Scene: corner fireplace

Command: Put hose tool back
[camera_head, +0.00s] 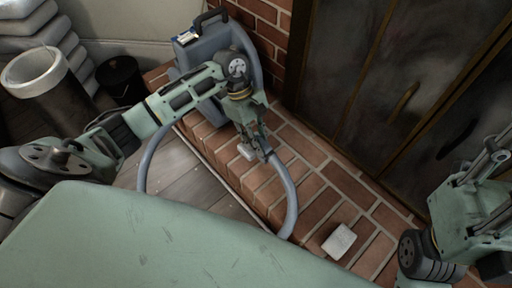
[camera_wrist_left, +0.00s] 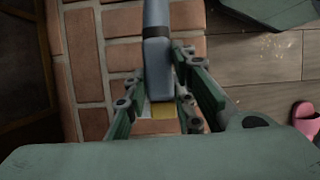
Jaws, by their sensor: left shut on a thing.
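The hose tool is the grey-blue end of a curved hose; in the left wrist view the hose tool (camera_wrist_left: 157,55) runs down between my fingers. My left gripper (camera_head: 258,148) is shut on it above the brick hearth, and its fingers also show in the left wrist view (camera_wrist_left: 160,103). The grey hose (camera_head: 289,195) loops down towards the front edge and partly out of sight behind my body. A blue-grey machine with a black handle (camera_head: 211,17) stands on the hearth behind my left arm. My right gripper (camera_head: 487,165) is at the right edge; its fingertips are unclear.
A pale block (camera_head: 246,152) shows right beside my left gripper. Another pale block (camera_head: 339,241) lies on the brick hearth (camera_head: 322,184). Dark fireplace doors (camera_head: 400,80) stand at the back right. A black bucket (camera_head: 120,77) is at the left. A pink shoe (camera_wrist_left: 306,118) lies on the floor.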

